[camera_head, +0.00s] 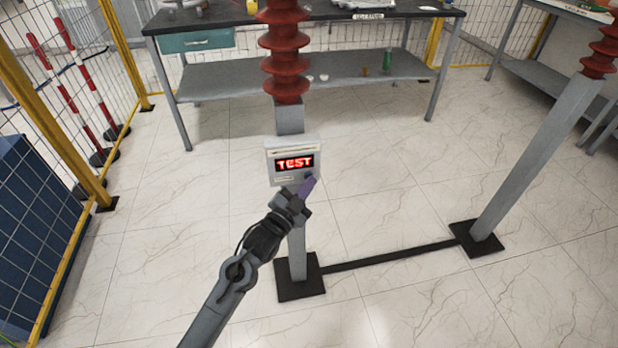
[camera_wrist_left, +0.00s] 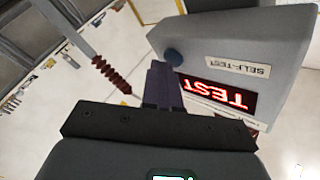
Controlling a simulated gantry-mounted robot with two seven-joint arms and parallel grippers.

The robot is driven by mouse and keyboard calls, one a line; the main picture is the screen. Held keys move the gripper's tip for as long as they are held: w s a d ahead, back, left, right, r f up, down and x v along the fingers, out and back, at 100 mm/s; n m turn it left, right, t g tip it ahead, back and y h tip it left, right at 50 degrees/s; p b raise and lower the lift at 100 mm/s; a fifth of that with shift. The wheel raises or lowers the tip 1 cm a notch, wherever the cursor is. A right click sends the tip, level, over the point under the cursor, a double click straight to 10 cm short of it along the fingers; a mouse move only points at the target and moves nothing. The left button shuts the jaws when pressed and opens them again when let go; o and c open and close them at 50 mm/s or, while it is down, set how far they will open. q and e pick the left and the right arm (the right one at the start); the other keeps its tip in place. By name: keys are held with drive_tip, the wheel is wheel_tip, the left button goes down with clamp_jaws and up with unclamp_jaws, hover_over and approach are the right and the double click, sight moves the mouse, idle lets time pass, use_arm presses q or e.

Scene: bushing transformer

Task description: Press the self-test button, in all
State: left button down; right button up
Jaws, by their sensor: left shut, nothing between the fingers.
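A light grey control box (camera_head: 292,145) is mounted on a grey post below a red ribbed insulator. Its display (camera_head: 295,163) is lit with red "TEST" letters. In the left wrist view the box (camera_wrist_left: 240,28) appears upside down, with the same lit display (camera_wrist_left: 215,94) and a "SELF-TEST" label (camera_wrist_left: 237,66). The round dark blue self-test button (camera_wrist_left: 173,57) sits beside that label. My left gripper (camera_head: 309,182) is shut and empty at the box's lower right corner. In the wrist view its fingertips (camera_wrist_left: 160,66) are right by the button; I cannot tell whether they touch it.
A workbench (camera_head: 300,15) with a lower shelf stands behind the box. A second post (camera_head: 535,155) with an insulator stands at right, joined by a dark floor bar (camera_head: 390,256). Yellow-framed mesh fencing (camera_head: 60,140) is at left. The tiled floor at front right is clear.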

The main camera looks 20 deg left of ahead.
idle(0.3)
use_arm(q)
drive_tip(key=shift+s+d, duration=0.1)
drive_tip(key=shift+s+d+p, duration=0.4)
drive_tip(key=shift+s+p, duration=0.25)
drive_tip(key=shift+p, duration=0.1)
drive_tip(key=shift+r, duration=0.1)
drive_tip(key=shift+s+d+p, duration=0.7)
drive_tip(key=shift+s+p, duration=0.1)
drive_tip(key=shift+s, duration=0.25)
drive_tip(key=shift+s+d+p, duration=0.7)
drive_tip(key=shift+s+p, duration=0.1)
drive_tip(key=shift+s, duration=0.2)
